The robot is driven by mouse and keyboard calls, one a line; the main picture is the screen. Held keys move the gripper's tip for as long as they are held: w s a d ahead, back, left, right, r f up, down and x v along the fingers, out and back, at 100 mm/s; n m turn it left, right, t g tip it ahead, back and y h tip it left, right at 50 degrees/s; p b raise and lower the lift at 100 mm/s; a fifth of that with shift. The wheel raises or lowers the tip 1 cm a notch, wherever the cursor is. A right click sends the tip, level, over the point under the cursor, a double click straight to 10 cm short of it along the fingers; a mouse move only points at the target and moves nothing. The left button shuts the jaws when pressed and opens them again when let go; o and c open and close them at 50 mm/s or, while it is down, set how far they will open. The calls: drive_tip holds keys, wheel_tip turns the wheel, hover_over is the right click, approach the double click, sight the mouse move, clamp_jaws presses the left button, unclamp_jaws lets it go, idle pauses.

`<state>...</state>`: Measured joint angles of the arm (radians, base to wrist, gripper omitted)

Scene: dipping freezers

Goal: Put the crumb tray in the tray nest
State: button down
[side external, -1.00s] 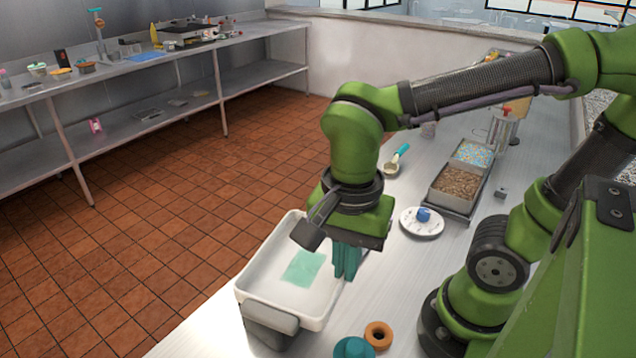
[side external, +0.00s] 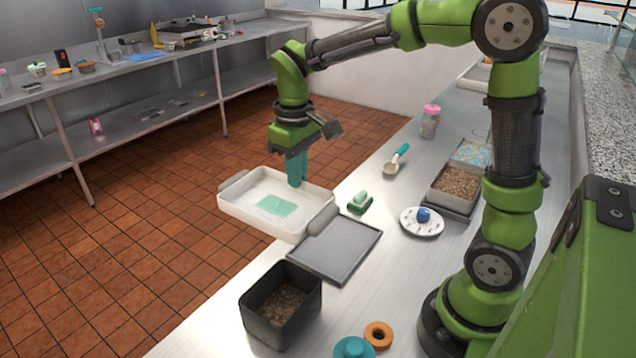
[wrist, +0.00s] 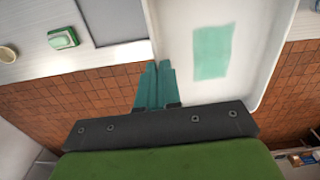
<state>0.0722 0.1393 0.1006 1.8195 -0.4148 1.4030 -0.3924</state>
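The crumb tray is a white, shallow, rectangular tray (side external: 243,216) with a teal patch on its floor and grey end handles. In the side view it hangs in the air past the table's left edge, roughly level. My gripper (side external: 297,182) points down with its teal fingers closed on the tray's far wall. In the wrist view the fingers (wrist: 155,84) pinch the left wall of the tray (wrist: 262,45). A flat grey rimmed plate (side external: 336,250), which looks like the tray nest, lies empty on the table, right of and below the tray.
A dark bin (side external: 259,310) with brown crumbs stands nearer the camera. A green-and-white block (side external: 360,203), a white dial with a blue knob (side external: 421,222), a scoop (side external: 396,160) and filled containers (side external: 455,183) lie to the right. An orange ring (side external: 378,335) is in front.

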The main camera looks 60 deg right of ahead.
drive_tip(key=shift+w+d+f, duration=0.1)
drive_tip(key=shift+d+f, duration=0.3)
drive_tip(key=shift+f, duration=0.1)
drive_tip(key=d+f+n, duration=0.2)
drive_tip(key=f+n, duration=0.2)
drive_tip(key=n, duration=0.2)
drive_tip(key=w+d+f+n, duration=0.1)
drive_tip(key=d+f+n, duration=0.1)
drive_tip(key=f+n, duration=0.2)
drive_tip(key=d+f+n, duration=0.3)
drive_tip(key=f+n, duration=0.1)
drive_tip(key=n, duration=0.3)
drive_tip(key=shift+w+n, duration=0.2)
drive_tip(key=shift+n, duration=0.2)
drive_tip(key=shift+f, duration=2)
drive_tip(key=shift+f, duration=0.35)
drive_tip(key=c, duration=1.3)
unclamp_jaws()
drive_tip(key=shift+o, duration=0.2)
